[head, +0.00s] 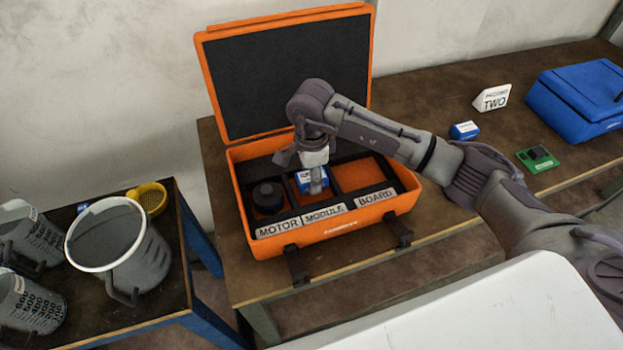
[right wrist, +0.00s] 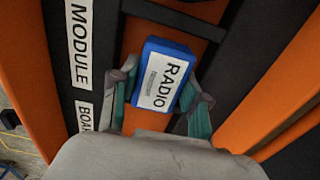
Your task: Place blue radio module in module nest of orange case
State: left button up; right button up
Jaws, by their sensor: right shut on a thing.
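The open orange case (head: 330,238) stands on the brown table, with nests labelled MOTOR, MODULE and BOARD along its front. The blue radio module (head: 303,182) is at the middle nest, behind the MODULE label (head: 325,213). My right gripper (head: 315,180) reaches down into the case and is shut on this module. In the right wrist view the module (right wrist: 164,75), with a white RADIO label, sits between the two fingers (right wrist: 160,105), over the orange nest floor. I cannot tell whether it touches the floor. My left gripper is not in view.
A dark round motor (head: 267,196) fills the left nest; the board nest (head: 362,176) is empty. Another small blue box (head: 465,130), a green board (head: 537,158), a TWO sign (head: 492,97) and a blue case (head: 580,98) lie right. Buckets (head: 120,240) stand on a lower table left.

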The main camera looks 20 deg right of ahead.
notch_tip(320, 180, down, 2)
jog(key=shift+f, duration=0.1)
jog(key=shift+f, duration=0.1)
jog(key=shift+f, duration=0.15)
jog(key=o, duration=1.2)
